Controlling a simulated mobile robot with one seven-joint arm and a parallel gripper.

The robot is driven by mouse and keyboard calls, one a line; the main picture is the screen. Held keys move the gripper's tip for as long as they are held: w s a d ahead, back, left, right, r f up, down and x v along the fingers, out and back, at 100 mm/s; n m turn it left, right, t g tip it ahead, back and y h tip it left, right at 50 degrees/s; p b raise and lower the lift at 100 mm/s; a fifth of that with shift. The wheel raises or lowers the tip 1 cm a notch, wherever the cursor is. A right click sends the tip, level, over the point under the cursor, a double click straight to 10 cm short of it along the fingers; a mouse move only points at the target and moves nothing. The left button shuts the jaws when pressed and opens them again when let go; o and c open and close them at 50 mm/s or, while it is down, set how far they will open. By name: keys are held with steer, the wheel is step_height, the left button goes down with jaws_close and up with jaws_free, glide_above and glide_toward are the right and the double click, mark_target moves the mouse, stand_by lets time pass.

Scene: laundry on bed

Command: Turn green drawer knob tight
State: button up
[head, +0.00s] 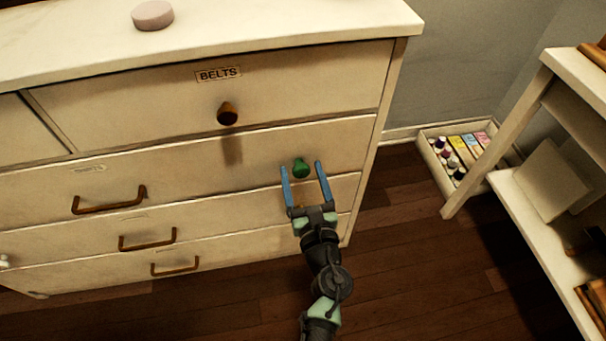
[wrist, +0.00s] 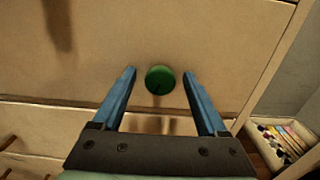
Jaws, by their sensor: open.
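The green knob (head: 301,168) sits on the right part of a drawer front below the drawer labelled BELTS. My gripper (head: 304,170) is open, with its two blue fingers pointing at the drawer front, one to each side of the knob in the picture. In the wrist view the green knob (wrist: 160,79) shows between the fingertips of my gripper (wrist: 161,73), with a visible gap on both sides. Neither finger appears to touch it. A dark mark shows on the lower part of the knob's face.
The white dresser (head: 290,26) has a brown knob (head: 228,114) above and brown bar handles (head: 110,200) to the left. A pink round object (head: 152,15) lies on top. A tray of bottles (head: 432,160) and a white shelf unit (head: 545,250) stand right. Wooden floor (head: 400,270) lies between.

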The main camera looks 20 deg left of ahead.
jaws_close()
